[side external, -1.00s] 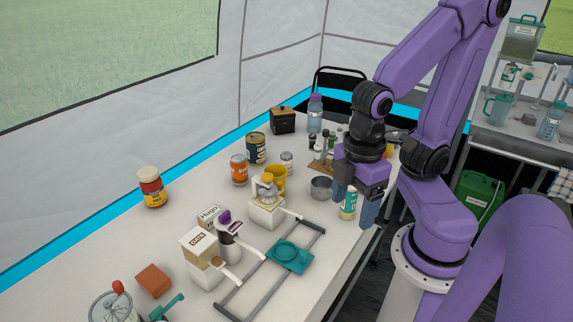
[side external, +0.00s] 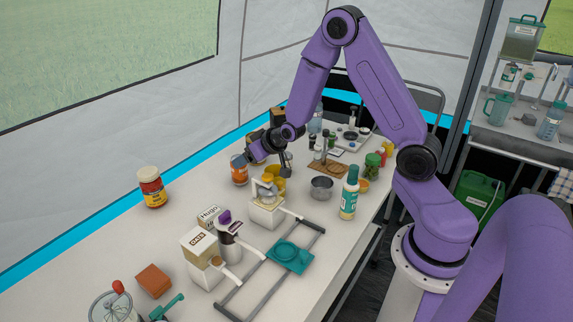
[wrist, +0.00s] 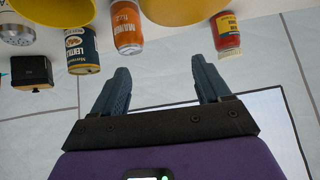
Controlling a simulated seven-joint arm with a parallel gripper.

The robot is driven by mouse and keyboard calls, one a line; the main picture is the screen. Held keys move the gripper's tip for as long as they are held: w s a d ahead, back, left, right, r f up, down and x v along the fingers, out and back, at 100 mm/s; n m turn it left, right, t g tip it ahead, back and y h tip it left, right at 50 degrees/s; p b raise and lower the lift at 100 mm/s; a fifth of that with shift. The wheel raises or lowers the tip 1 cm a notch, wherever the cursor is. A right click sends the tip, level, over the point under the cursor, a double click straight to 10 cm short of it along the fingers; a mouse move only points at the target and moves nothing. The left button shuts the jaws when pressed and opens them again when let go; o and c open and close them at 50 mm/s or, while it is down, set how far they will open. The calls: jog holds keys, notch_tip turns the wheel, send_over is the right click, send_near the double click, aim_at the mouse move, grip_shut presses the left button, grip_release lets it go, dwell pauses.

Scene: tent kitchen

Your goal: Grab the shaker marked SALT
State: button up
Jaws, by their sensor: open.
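A small shaker with a perforated silver cap (wrist: 14,38) shows at the top left of the wrist view, partly cut off; no SALT marking is readable on it. In the side view my arm hides the spot behind the yellow cup. More small dark-capped and pale shakers (side external: 318,153) stand by the wooden board, their labels too small to read. My gripper (wrist: 160,68) is open and empty, its fingers spread. In the side view my gripper sits low over the table near the orange can (side external: 239,170), left of those shakers.
The table's left back strip is mostly clear.

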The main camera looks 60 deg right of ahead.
jog(key=w+d+f+m+t+h, duration=0.1)
jog(key=w+d+f+m+h, duration=0.15)
jog(key=d, duration=0.75)
jog(key=m+t+h, duration=0.1)
jog(key=m+h, duration=0.2)
jog(key=h, duration=0.1)
send_over(289, 157)
jog(key=shift+w+d+f+y, duration=0.1)
jog(key=shift+w+f+y, duration=0.1)
jog(key=shift+f, duration=0.25)
jog(key=shift+w+d+f+y, duration=0.1)
jog(key=shift+w+f, duration=0.1)
jog(key=shift+f, duration=0.25)
jog(key=shift+d+f, duration=0.1)
jog(key=shift+f, duration=2.05)
jog(key=f, duration=0.1)
jog(key=w+f, duration=0.1)
jog(key=f, duration=0.1)
jog(key=shift+w+d, duration=0.15)
jog(key=shift+d, duration=0.15)
jog(key=shift+w+d+f, duration=0.3)
jog(key=shift+w+f, duration=0.05)
jog(key=shift+w, duration=0.2)
jog(key=c, duration=1.1)
